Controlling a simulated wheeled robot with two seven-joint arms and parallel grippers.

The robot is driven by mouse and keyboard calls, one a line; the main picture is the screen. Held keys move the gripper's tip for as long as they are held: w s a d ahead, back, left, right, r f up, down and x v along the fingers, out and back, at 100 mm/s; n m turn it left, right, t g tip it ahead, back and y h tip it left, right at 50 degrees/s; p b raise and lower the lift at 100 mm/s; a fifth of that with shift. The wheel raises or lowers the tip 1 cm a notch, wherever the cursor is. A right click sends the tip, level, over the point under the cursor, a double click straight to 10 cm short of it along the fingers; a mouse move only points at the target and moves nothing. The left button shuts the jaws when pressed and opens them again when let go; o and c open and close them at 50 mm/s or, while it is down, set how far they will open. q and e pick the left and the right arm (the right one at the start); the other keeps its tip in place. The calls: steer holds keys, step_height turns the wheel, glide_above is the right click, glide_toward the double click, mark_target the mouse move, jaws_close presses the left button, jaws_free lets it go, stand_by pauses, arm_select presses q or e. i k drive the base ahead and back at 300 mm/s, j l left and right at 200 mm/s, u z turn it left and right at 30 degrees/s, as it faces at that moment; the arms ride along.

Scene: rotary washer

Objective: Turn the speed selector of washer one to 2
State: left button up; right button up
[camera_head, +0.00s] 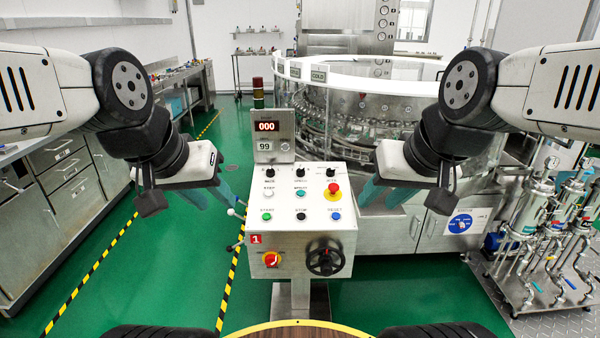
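The control console (290,215) stands in front of me and bears a red tag with a 1. Its sloped top has a row of three black selector knobs: left (269,173), middle (300,172) and right (331,173). Their small labels and settings are too small to read surely, so I cannot tell which one is the speed selector. My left gripper (230,198) hangs left of the console, apart from it. My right gripper (370,192) hangs to its right, also apart. Their teal fingers are partly hidden, and I cannot tell whether they are open.
A red mushroom button (333,189) and several push buttons sit below the knobs. The front face has a red rotary switch (271,259) and a black handwheel (325,258). A display (267,126) reads 000 and 99. The round washer (370,115) stands behind. Pumps (540,220) stand right.

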mark_target(300, 171)
steer(key=i+l+u, duration=0.25)
steer(key=i, duration=0.3)
steer(key=i+l+u, duration=0.1)
steer(key=i+u, duration=0.2)
steer(key=i, duration=0.25)
